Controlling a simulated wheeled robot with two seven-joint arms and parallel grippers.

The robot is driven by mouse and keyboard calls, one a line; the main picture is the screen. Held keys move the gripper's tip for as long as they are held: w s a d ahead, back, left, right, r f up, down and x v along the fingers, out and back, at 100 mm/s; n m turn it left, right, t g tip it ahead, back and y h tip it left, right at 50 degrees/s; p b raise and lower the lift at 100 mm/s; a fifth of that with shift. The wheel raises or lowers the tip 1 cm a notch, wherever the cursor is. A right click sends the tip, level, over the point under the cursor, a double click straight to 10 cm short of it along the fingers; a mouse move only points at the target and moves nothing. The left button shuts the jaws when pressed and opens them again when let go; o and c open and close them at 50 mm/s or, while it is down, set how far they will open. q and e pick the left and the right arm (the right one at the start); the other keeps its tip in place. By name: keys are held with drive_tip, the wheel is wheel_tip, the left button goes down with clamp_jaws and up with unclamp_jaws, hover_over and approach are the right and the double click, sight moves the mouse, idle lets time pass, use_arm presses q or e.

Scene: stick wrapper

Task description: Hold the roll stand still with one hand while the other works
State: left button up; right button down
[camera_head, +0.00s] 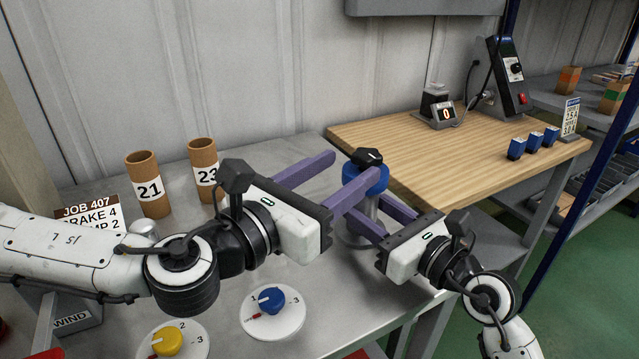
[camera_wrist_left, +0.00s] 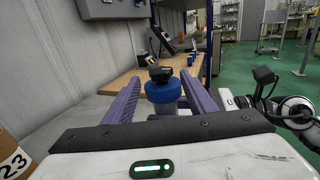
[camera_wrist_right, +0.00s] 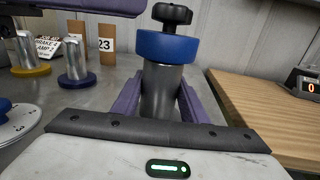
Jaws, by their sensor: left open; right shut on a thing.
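The roll stand (camera_head: 351,236) is an upright grey metal post with a blue ring (camera_head: 366,180) and a black knob (camera_head: 367,157) on top, near the grey table's right edge. My right gripper (camera_head: 378,215) is shut on the post below the ring; its fingers flank the post (camera_wrist_right: 162,92) in the right wrist view. My left gripper (camera_head: 352,166) is open, its purple fingers pointing at the stand's top. In the left wrist view the blue ring (camera_wrist_left: 163,91) shows between the finger ends; I cannot tell whether they touch it. My left finger hides part of the post.
Cardboard tubes marked 21 (camera_head: 149,184) and 23 (camera_head: 204,168) stand at the back left by a JOB 407 sign (camera_head: 88,215). White dials with a blue knob (camera_head: 271,300) and yellow knob (camera_head: 167,341) lie in front. A wooden bench (camera_head: 440,160) with small blue blocks adjoins right.

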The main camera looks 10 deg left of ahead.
use_arm(q)
drive_tip(key=v, duration=0.5)
drive_tip(key=shift+s+a, duration=0.1)
drive_tip(key=shift+s, duration=0.1)
use_arm(e)
drive_tip(key=c, duration=1)
unclamp_jaws()
